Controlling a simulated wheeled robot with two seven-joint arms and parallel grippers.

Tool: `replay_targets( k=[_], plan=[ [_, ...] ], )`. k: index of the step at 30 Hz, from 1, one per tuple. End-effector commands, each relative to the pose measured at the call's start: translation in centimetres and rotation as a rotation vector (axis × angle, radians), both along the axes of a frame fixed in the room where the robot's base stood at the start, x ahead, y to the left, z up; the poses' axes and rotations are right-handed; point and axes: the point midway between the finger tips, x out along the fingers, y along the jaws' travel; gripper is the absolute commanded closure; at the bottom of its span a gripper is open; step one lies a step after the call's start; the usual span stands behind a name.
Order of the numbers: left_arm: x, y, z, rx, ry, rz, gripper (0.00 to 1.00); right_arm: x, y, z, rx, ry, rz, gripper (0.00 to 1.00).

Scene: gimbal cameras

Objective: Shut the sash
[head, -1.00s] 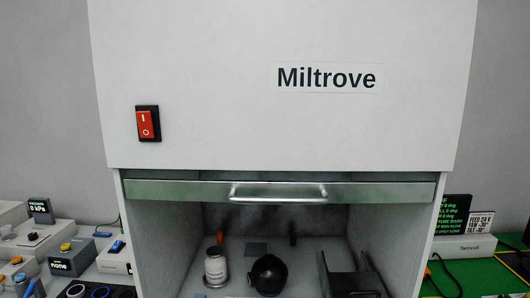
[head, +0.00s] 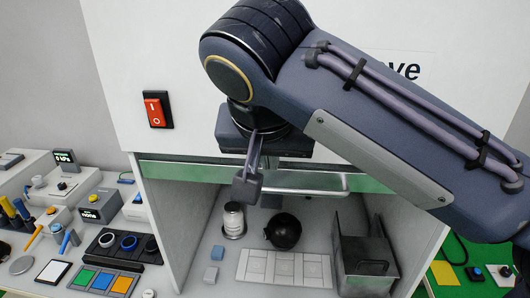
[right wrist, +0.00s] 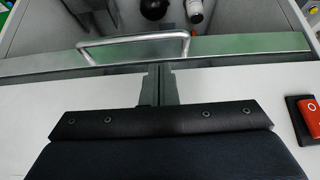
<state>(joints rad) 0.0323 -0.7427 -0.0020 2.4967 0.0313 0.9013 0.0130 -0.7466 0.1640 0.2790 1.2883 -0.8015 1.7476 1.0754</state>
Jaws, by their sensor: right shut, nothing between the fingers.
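The sash (head: 185,172) is a greenish metal-edged bar across the top of the cabinet opening, and the opening below it is wide open. Its silver bar handle (head: 335,190) is partly hidden behind my right arm. In the right wrist view the sash (right wrist: 245,43) and its handle (right wrist: 130,40) show clearly. My right gripper (head: 247,190) hangs in front of the sash near the left end of the handle, fingers together and empty. In the right wrist view its fingertips (right wrist: 160,70) are close to the sash edge by one handle end; I cannot tell if they touch. My left gripper is out of view.
Inside the cabinet are a white jar (head: 234,222), a black round vessel (head: 283,232), a grey open box (head: 365,255) and a white panel (head: 285,268). A red switch (head: 157,110) is on the cabinet front. Devices crowd the left bench.

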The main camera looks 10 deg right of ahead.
Motion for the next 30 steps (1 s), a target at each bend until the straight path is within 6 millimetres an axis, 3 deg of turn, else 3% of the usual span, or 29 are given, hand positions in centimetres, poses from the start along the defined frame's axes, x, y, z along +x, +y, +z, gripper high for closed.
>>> replay_targets(
  k=[6,12,30],
  plan=[
    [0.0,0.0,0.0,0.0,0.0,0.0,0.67,2.2,-0.8,-3.5,-0.003,0.002,-0.002,1.0],
    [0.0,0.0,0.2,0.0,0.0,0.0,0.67,3.6,-1.1,-5.6,-0.002,0.002,0.0,1.0],
    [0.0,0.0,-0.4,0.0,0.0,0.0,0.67,3.9,-1.2,-6.9,0.0,0.001,0.001,1.0]
  ],
)
